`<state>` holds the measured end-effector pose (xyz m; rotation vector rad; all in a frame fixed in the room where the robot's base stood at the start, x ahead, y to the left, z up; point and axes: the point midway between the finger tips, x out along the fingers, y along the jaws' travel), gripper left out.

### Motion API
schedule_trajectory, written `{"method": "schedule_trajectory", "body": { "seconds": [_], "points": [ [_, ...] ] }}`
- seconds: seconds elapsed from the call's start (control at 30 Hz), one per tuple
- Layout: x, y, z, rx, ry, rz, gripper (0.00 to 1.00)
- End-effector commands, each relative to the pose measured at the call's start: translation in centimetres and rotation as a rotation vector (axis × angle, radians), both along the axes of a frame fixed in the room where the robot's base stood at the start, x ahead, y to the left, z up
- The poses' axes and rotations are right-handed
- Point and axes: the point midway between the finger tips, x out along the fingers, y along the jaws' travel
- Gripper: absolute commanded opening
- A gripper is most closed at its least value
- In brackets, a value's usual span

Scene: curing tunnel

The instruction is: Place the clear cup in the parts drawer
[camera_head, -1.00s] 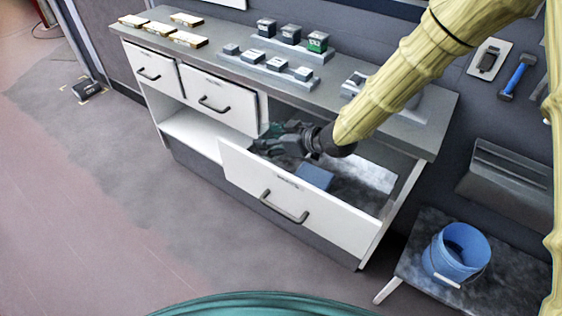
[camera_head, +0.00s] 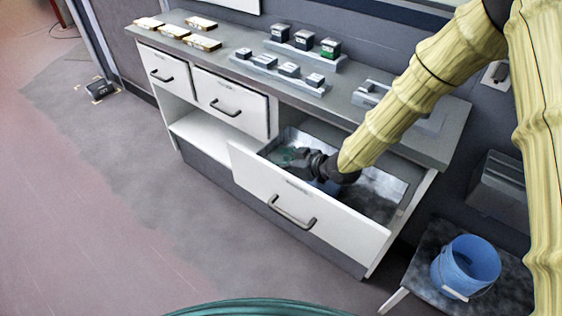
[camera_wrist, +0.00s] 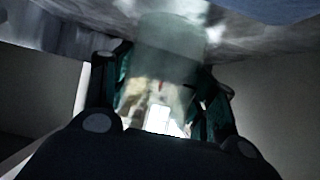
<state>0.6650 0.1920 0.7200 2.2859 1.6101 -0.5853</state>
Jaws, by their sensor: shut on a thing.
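The parts drawer (camera_head: 310,211) is pulled open at the lower right of the cabinet, with a handle on its white front. My gripper (camera_head: 291,158) is down inside the drawer opening, toward its left end. In the wrist view, my gripper (camera_wrist: 160,95) is shut on the clear cup (camera_wrist: 170,45), a pale, see-through cup between the two fingers. The cup's far end is close to the grey drawer bottom (camera_wrist: 60,42); I cannot tell whether it touches. In the head view the cup is not clearly visible behind the gripper.
The cabinet top (camera_head: 345,104) carries wooden blocks (camera_head: 203,42) and grey trays of small blocks (camera_head: 279,68). Two shut drawers (camera_head: 232,100) sit left of the open one. A blue bucket (camera_head: 465,262) stands at the lower right. The drawer's right part is bare.

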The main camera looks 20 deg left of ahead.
Motion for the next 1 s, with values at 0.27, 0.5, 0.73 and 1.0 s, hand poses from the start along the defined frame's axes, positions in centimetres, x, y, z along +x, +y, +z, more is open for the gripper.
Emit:
{"method": "schedule_trajectory", "body": {
  "seconds": [0.27,0.5,0.73,1.0],
  "points": [
    [0.0,0.0,0.0,0.0,0.0,0.0,0.79],
    [0.0,0.0,0.1,0.0,0.0,0.0,0.79],
    [-0.5,-1.8,1.3,0.001,0.0,-0.002,0.79],
    [-2.0,-6.0,3.7,0.001,0.0,-0.002,0.79]
  ]
}}
